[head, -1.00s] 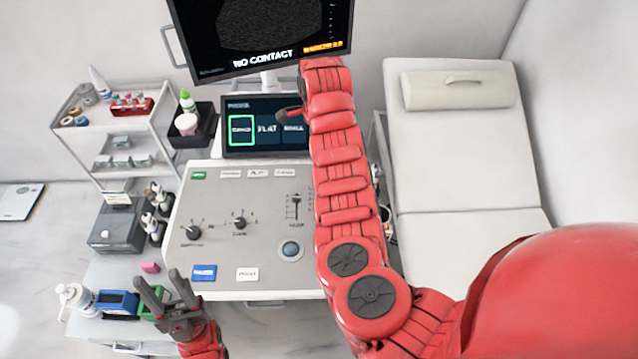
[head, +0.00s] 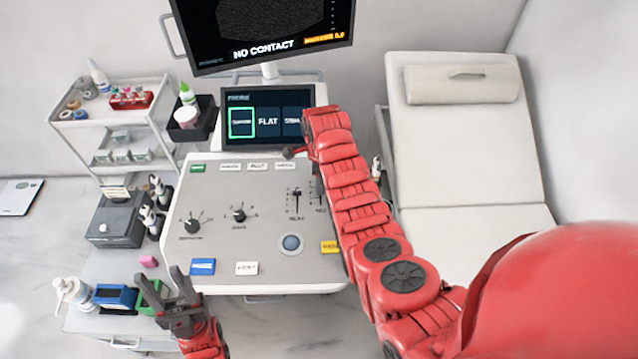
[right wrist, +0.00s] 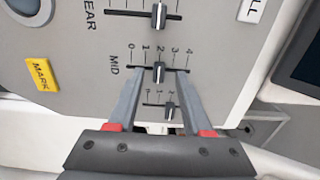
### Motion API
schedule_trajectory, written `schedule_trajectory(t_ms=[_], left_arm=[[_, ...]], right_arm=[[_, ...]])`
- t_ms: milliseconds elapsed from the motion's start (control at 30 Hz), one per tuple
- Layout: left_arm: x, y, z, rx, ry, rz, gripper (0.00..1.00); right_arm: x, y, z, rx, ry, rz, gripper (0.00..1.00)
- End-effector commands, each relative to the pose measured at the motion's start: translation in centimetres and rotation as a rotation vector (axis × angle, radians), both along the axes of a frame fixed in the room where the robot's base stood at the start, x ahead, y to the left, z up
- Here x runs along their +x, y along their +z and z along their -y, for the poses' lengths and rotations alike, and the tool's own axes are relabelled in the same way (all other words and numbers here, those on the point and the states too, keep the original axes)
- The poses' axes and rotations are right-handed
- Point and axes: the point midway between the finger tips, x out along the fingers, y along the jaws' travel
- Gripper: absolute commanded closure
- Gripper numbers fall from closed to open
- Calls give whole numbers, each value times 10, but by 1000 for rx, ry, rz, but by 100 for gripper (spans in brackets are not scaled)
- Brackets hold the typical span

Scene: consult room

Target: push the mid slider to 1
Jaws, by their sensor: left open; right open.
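The mid slider (right wrist: 158,72) is a dark knob with a light centre on a slot marked 0 to 4, labelled MID. It sits at about 2. My right gripper (right wrist: 160,74) is open over the panel, with one finger on each side of the knob; I cannot tell if either touches it. In the head view my right arm hides the gripper, and the mid slider (head: 320,196) is partly visible beside the arm. My left gripper (head: 162,276) is open and empty at the panel's lower left.
The near slider (right wrist: 159,15) and another slider (right wrist: 170,110) lie on either side of the mid one. A yellow MARK button (right wrist: 40,73) is close by. The panel (head: 225,255) also has knobs and a trackball (head: 291,243). An examination couch (head: 465,165) stands at right.

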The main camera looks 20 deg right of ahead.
Motion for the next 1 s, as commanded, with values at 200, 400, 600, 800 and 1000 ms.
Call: schedule_trajectory(t_ms=[200, 400, 600, 800, 1000], left_arm=[[0, 5, 0, 0, 0, 0, 50], [0, 5, 0, 0, 0, 0, 50], [0, 5, 0, 0, 0, 0, 50], [0, 5, 0, 0, 0, 0, 50], [0, 5, 0, 0, 0, 0, 50]], right_arm=[[-1, -14, 0, 0, 1, -1, 50], [-1, -18, 0, -1, 2, -1, 50], [-1, -18, 0, -1, 2, -1, 59], [-1, -18, 0, -1, 2, -1, 95], [-1, -18, 0, 0, 2, -2, 100]])
